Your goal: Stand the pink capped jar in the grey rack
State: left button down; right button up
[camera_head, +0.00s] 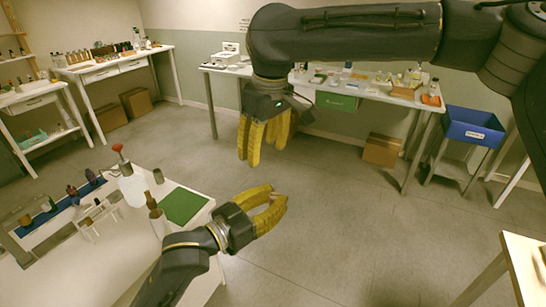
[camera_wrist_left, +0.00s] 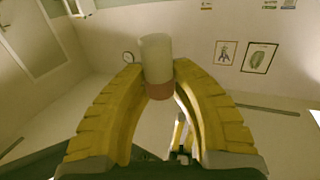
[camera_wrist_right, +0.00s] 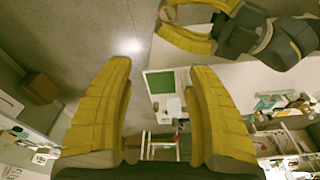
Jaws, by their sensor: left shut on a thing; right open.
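My left gripper (camera_head: 272,206) is out past the table's right edge, over the floor. In the left wrist view its fingertips (camera_wrist_left: 158,82) are shut on a jar (camera_wrist_left: 155,55) with a pale body and a pinkish-brown end, likely the pink capped jar. In the head view the fingers mostly hide it. My right gripper (camera_head: 264,138) is open and empty, pointing down above and beyond the left one; its fingers also show in the right wrist view (camera_wrist_right: 160,100). A pale grey rack (camera_head: 98,218), apparently the grey rack, stands on the table with small bottles.
More bottles stand on a blue strip (camera_head: 75,198) behind. Open floor lies right of the table.

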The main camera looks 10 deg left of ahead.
aim_at(273, 196)
jog(key=shift+m+g+h, duration=0.6)
jog(key=shift+h, duration=0.1)
jog(key=shift+s+d+f, duration=0.45)
jog(key=shift+f, duration=1.65)
jog(key=shift+s+d+f, duration=0.4)
jog(key=shift+s+f, duration=0.05)
jog(key=shift+f, duration=1.6)
jog(key=shift+s+d+f, duration=0.45)
jog(key=shift+f, duration=1.65)
jog(key=shift+c, duration=0.3)
grip_shut()
pick_arm(q)
jog(key=c, duration=1.1)
grip_release()
jog(key=shift+f, duration=0.1)
